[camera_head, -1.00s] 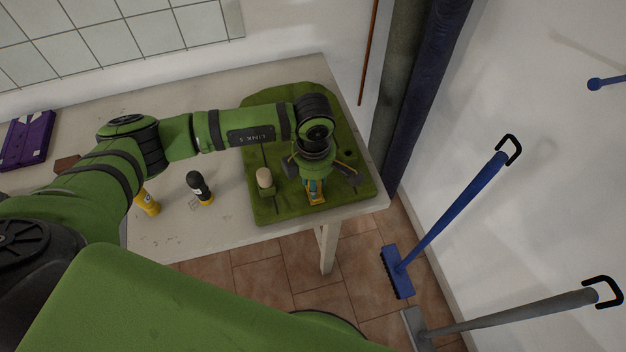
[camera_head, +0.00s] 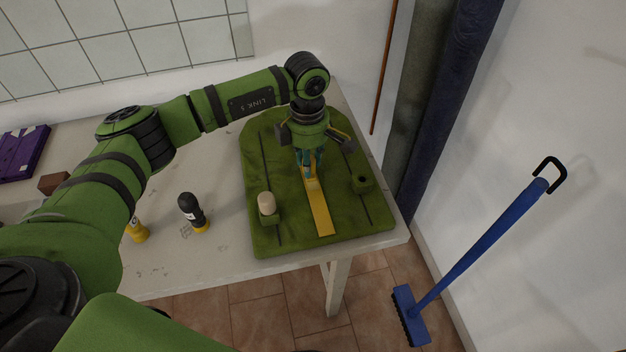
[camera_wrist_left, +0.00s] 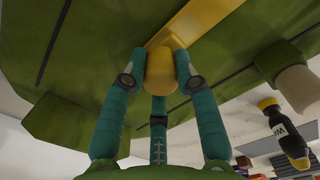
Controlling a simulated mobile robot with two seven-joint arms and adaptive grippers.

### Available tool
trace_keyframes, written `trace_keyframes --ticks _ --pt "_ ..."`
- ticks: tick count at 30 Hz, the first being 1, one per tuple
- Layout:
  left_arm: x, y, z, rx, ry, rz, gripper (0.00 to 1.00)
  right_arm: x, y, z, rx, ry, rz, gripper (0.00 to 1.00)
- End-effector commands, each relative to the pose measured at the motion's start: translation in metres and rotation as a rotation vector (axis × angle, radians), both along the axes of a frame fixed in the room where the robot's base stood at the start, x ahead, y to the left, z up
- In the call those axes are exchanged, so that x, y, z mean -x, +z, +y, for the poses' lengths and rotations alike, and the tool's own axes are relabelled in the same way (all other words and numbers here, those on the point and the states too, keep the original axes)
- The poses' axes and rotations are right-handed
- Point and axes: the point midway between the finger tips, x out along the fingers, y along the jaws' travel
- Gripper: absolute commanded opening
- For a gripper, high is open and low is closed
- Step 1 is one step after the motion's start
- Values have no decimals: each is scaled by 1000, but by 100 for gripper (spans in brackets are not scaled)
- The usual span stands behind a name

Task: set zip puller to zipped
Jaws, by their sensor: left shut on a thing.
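The green board (camera_head: 285,235) lies on the table, with a yellow strip (camera_head: 321,215) running along it. My left gripper (camera_head: 310,178) is over the board at the far end of the visible strip, pointing down. In the left wrist view, its teal fingers (camera_wrist_left: 160,85) are shut on a yellow knob, the zip puller (camera_wrist_left: 160,72), with the yellow strip (camera_wrist_left: 200,18) behind it. In the head view the fingers mostly hide the puller. My right gripper is not in view.
A beige-topped peg (camera_head: 267,204) stands on the board left of the strip, and a small green block (camera_head: 362,181) sits to the right. A black bottle (camera_head: 193,212) and a yellow bottle (camera_head: 137,230) stand on the table (camera_head: 225,255) left of the board. A blue broom (camera_head: 470,250) leans at right.

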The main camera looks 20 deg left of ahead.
Motion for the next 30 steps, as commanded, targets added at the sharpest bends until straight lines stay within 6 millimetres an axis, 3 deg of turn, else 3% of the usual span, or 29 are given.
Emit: trace_keyframes --ticks 4,9,10,12,23,30 --pt "-2 -4 8 -17 8 1 0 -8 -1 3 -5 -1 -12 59" --pt "-2 -3 9 -18 10 0 0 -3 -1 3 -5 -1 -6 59" --pt "-2 -3 9 -18 10 0 34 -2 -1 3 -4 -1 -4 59" --pt "-2 -3 8 -17 10 0 52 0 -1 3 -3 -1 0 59" --pt "-2 1 4 -7 5 -4 52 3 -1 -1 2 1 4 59" --pt "-4 40 5 -7 6 -9 52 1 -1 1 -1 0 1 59"
